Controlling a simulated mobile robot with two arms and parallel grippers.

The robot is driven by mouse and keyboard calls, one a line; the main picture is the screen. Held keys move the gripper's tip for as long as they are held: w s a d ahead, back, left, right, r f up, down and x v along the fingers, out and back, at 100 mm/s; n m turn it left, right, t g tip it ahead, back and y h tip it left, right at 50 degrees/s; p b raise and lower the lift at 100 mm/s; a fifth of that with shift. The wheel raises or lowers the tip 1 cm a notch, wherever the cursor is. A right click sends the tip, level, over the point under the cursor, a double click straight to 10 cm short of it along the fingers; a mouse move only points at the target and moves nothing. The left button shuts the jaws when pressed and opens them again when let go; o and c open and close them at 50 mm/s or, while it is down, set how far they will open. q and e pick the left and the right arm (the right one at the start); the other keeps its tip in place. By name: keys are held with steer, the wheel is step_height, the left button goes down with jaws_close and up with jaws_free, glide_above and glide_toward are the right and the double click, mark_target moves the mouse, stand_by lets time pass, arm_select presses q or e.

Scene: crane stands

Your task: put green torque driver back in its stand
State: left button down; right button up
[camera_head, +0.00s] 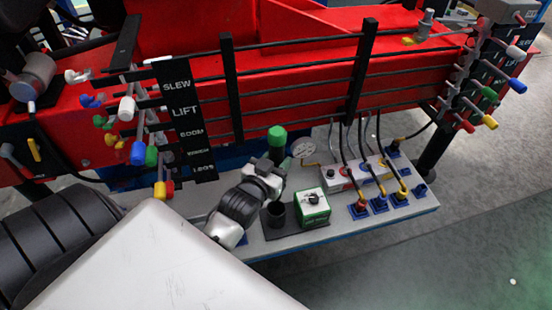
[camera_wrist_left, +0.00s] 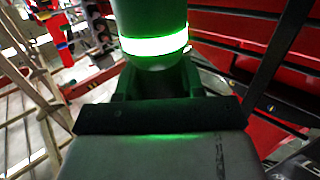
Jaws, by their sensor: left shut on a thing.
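The green torque driver (camera_head: 277,137) stands roughly upright in my left gripper (camera_head: 275,166), its green top above the jaws. In the left wrist view its green body (camera_wrist_left: 150,25) with a bright glowing ring fills the top centre, between the jaws. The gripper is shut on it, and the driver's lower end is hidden. A black cup-shaped stand (camera_head: 276,214) is on a dark base on the grey shelf, just in front of the gripper. Its opening looks empty, and the driver is behind it, apart from it. My right gripper is not in view.
A green and white box (camera_head: 313,207) sits right of the stand. Further right are a grey socket box (camera_head: 352,174) with hanging cables and several blue holders (camera_head: 379,204). A hanging label board (camera_head: 184,120) and lever bank stand left. Red crane body (camera_head: 300,85) with black rails lies behind.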

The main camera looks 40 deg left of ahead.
arm_select(q)
steer(key=shift+a+r+p, duration=0.15)
steer(key=shift+r+p, duration=0.05)
steer(key=shift+p, duration=0.15)
step_height(320, 180, down, 3)
steer(key=shift+r+b, duration=0.15)
steer(key=shift+b, duration=0.85)
steer(key=shift+f+b, duration=0.85)
steer(key=shift+f, duration=0.8)
